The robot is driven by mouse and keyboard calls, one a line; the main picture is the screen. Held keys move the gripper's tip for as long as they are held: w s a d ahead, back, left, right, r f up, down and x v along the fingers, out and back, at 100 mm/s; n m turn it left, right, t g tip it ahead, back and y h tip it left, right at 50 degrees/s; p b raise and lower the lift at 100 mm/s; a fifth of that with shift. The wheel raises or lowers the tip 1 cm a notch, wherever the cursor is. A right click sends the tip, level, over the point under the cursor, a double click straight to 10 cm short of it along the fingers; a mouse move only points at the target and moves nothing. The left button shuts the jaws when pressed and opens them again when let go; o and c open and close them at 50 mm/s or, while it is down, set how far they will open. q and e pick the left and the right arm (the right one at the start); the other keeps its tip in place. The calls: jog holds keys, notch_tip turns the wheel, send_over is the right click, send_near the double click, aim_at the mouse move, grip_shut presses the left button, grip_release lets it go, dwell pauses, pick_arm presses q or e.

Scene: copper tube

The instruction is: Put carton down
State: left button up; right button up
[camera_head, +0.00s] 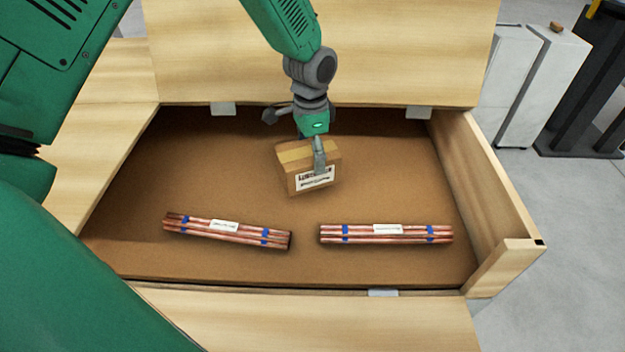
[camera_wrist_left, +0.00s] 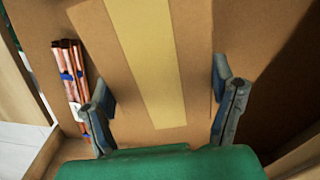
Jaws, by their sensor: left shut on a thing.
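A brown carton (camera_head: 296,166) with yellow tape on top and a white label on its front hangs or stands inside the wooden box, near its middle; I cannot tell if it touches the floor. My left gripper (camera_head: 318,158) is shut on it, coming from above. In the left wrist view the carton (camera_wrist_left: 206,60) fills much of the picture, between the fingers of the left gripper (camera_wrist_left: 165,112). The carton is slightly tilted in the head view. My right gripper is not in view.
The open wooden box (camera_head: 490,190) has a brown floor. Two bundles of copper tubes with blue bands lie near its front: a left one (camera_head: 200,227) and a right one (camera_head: 385,238). The floor is free to the right and left of the carton. White blocks (camera_head: 545,80) stand outside.

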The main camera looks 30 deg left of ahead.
pick_arm(q)
jog(key=shift+f, duration=0.75)
jog(key=shift+d+f, duration=0.2)
jog(key=shift+d, duration=0.05)
jog(key=f, duration=0.1)
jog(key=d+f+b, duration=0.1)
jog(key=shift+f+b, duration=0.3)
jog(key=shift+f, duration=0.1)
jog(key=shift+a, duration=0.15)
jog(key=o, duration=1.4)
jog(key=shift+a, duration=0.2)
jog(key=shift+a+f, duration=0.1)
jog(key=shift+a, duration=0.05)
jog(key=shift+d+r, duration=0.2)
jog(key=shift+r, duration=0.1)
notch_tip(320, 180, up, 10)
jog(key=p, duration=0.4)
jog(key=shift+r, duration=0.2)
jog(key=shift+r+p, duration=0.3)
jog(key=shift+r, duration=0.25)
jog(key=shift+d, duration=0.1)
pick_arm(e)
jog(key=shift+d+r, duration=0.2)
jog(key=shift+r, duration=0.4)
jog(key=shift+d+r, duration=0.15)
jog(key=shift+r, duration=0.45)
pick_arm(q)
jog(key=shift+r, duration=0.1)
